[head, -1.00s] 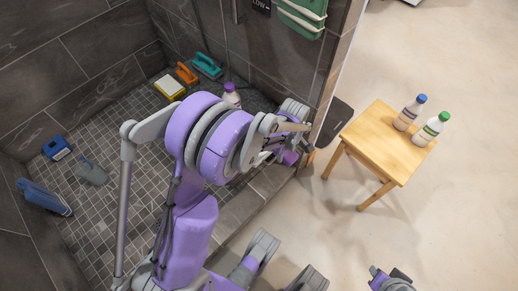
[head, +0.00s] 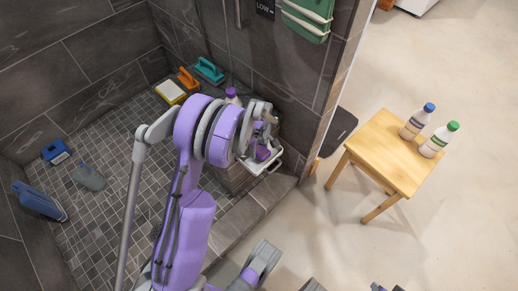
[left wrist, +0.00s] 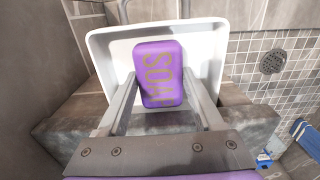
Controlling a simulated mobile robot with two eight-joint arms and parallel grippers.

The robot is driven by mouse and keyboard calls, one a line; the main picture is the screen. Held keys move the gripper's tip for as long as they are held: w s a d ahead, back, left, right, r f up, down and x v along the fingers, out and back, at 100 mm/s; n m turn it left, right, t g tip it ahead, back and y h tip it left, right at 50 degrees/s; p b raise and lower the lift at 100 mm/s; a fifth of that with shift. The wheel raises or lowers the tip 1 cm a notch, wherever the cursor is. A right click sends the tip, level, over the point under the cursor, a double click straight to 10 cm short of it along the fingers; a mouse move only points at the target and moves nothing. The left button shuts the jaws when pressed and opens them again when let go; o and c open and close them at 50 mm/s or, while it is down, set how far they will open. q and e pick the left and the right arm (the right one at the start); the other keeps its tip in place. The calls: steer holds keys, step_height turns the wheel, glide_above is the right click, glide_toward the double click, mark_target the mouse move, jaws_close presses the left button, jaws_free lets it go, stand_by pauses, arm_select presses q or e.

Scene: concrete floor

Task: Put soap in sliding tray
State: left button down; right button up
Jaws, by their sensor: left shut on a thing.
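The purple soap bar (left wrist: 160,75), marked SOAP, sits between the fingers of my left gripper (left wrist: 160,88) in the left wrist view. My left gripper is shut on it. The white sliding tray (left wrist: 104,45) lies behind and around the soap in that view. Whether the soap touches the tray bottom I cannot tell. In the head view, the tray (head: 272,166) shows at the end of the low shower wall, and the soap (head: 262,153) shows over it, partly hidden by my left gripper (head: 264,146). My right gripper is not clearly in view.
A wooden stool (head: 385,150) with two bottles stands at the right. Tiled shower walls close in behind the tray. A purple-capped bottle (head: 232,97), brushes, a yellow sponge (head: 170,92) and blue containers are in the shower. The concrete floor around the stool is mostly clear.

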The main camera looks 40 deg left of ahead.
arm_select(q)
steer(key=shift+a+f, duration=0.25)
steer(key=shift+f+b, duration=0.55)
steer(key=shift+c, duration=0.2)
jaws_free()
